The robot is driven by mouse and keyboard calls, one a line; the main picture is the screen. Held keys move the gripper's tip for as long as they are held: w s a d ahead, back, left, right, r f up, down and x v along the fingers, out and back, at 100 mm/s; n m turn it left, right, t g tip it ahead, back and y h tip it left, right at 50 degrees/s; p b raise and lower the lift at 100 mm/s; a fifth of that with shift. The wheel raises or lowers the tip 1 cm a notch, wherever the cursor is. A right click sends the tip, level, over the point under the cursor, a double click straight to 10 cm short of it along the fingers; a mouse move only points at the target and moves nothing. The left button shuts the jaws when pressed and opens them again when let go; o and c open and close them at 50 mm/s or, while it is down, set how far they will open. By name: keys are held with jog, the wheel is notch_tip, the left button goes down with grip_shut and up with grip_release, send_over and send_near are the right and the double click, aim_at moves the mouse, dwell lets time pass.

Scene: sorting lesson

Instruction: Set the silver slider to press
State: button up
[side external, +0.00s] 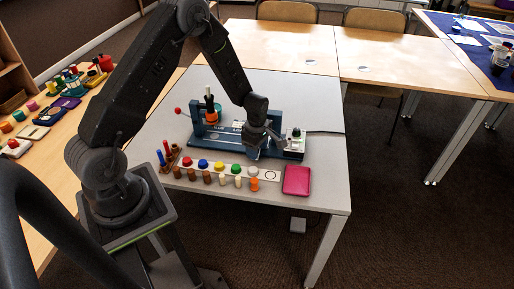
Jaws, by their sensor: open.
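A dark blue device (208,139) with white lettering on its base stands on the grey table. The lettering is partly hidden behind my arm, and I cannot read a "press" mark. My gripper (262,146) is open, pointing down at the front right part of the blue device. I cannot tell whether it touches anything. The silver slider cannot be made out; my gripper and wrist cover that part of the device.
A white box with a dark knob (294,143) sits at the device's right end. In front lie a strip of coloured pieces (221,167), several pegs and a magenta case (296,180). A red ball lever (178,110) sticks out at left. The table's back is clear.

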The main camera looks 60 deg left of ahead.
notch_tip(320, 180, up, 14)
dwell(0.5)
jog(key=shift+f, duration=0.1)
jog(key=s+d+r+m+t, duration=0.1)
jog(key=s+d+r+m, duration=0.3)
jog(key=r, duration=0.3)
jog(key=s+d+r+m+t, duration=0.2)
jog(key=s+d+r+m, duration=0.1)
jog(key=r+m, duration=0.25)
jog(key=s+d+r+m+t, duration=0.1)
jog(key=s+d+r+m, duration=0.1)
jog(key=s+m, duration=0.4)
jog(key=s+d+r+m+t, duration=0.1)
jog(key=s+d+r+m, duration=0.2)
jog(key=s+m, duration=0.4)
jog(key=shift+s+d+r+t, duration=0.3)
jog(key=shift+s+r, duration=0.35)
jog(key=shift+r, duration=0.25)
